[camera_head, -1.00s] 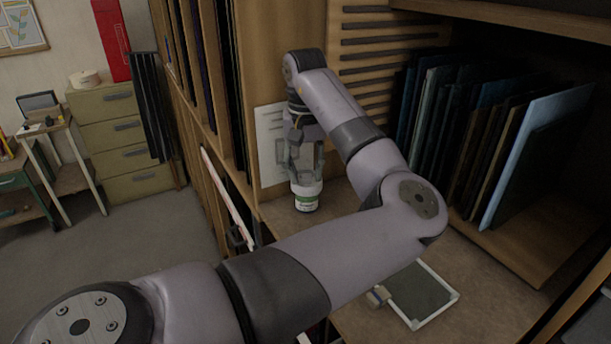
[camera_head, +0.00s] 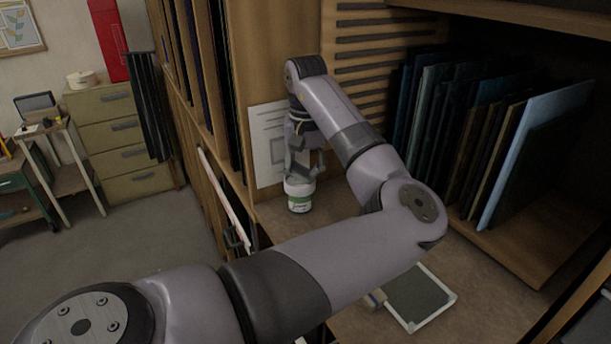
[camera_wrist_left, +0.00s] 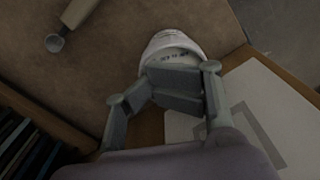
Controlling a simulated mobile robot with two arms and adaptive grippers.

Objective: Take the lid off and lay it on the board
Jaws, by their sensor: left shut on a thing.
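A small white jar with a green-printed label (camera_head: 299,204) stands upright on the bench near its back left corner. Its white lid (camera_wrist_left: 172,48) carries dark lettering in the left wrist view. My left gripper (camera_head: 300,176) leans over the jar from above, its fingers shut at the lid's edge; they show close up in the left wrist view (camera_wrist_left: 180,88). I cannot tell whether the lid is apart from the jar. A dark flat board with a pale border (camera_head: 418,296) lies on the bench at the front right. My right gripper is not in view.
A tool with a wooden handle (camera_wrist_left: 75,12) lies on the bench. A rack of upright glass sheets (camera_head: 480,130) stands at the right. A paper sheet (camera_head: 268,145) is on the panel behind the jar. The bench between jar and board is partly hidden by my arm.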

